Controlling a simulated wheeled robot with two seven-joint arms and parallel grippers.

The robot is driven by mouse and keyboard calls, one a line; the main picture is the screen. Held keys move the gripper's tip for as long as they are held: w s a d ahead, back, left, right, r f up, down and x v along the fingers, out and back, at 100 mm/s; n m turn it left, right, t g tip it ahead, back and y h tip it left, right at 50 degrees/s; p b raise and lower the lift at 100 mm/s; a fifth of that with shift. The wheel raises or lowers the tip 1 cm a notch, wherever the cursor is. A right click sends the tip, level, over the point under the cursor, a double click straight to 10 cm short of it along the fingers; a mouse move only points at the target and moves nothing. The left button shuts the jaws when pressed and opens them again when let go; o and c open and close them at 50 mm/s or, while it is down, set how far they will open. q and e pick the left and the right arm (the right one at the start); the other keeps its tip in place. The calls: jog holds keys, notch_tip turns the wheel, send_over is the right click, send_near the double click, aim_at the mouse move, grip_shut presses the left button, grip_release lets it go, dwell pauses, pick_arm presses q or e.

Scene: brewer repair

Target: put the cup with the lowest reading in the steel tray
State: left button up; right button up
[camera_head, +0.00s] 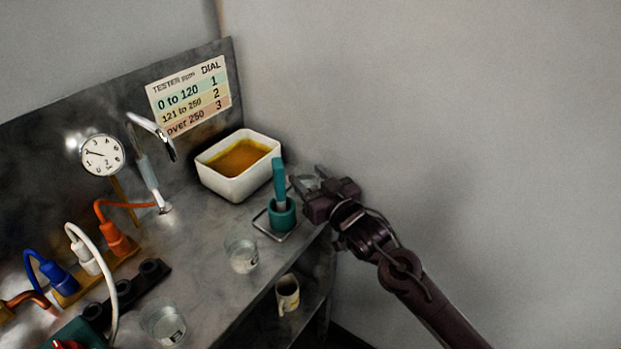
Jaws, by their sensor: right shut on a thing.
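My right gripper (309,184) reaches in from the lower right, at the counter's right edge beside the teal tester. It is shut on a small, clear thing (308,182) that looks like a glass cup, mostly hidden by the fingers. A clear cup (242,254) stands on the counter left of it. Another clear cup (163,322) with a dark mark stands at the bottom left. The teal tester (280,185) stands upright in a teal holder (282,216). I see no reading on it. I cannot make out a steel tray. My left gripper is not in view.
A white tub (239,181) of amber liquid stands behind the tester. A tap, a dial gauge (102,155) and coloured hoses crowd the left. A sign (189,97) on the back panel lists tester ranges. A cream mug (287,293) sits on a lower shelf.

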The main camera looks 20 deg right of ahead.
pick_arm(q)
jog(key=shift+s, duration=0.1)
pick_arm(e)
jog(key=shift+f, duration=0.15)
jog(key=o, duration=1)
jog(key=shift+s, duration=0.1)
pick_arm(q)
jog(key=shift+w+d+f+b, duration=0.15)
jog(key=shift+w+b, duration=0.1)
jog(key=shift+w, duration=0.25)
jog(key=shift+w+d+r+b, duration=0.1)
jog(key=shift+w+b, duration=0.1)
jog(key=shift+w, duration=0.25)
pick_arm(e)
jog(key=v, duration=1.1)
jog(key=shift+s+r, duration=0.25)
jog(key=shift+s, duration=0.15)
jog(key=shift+d, duration=0.1)
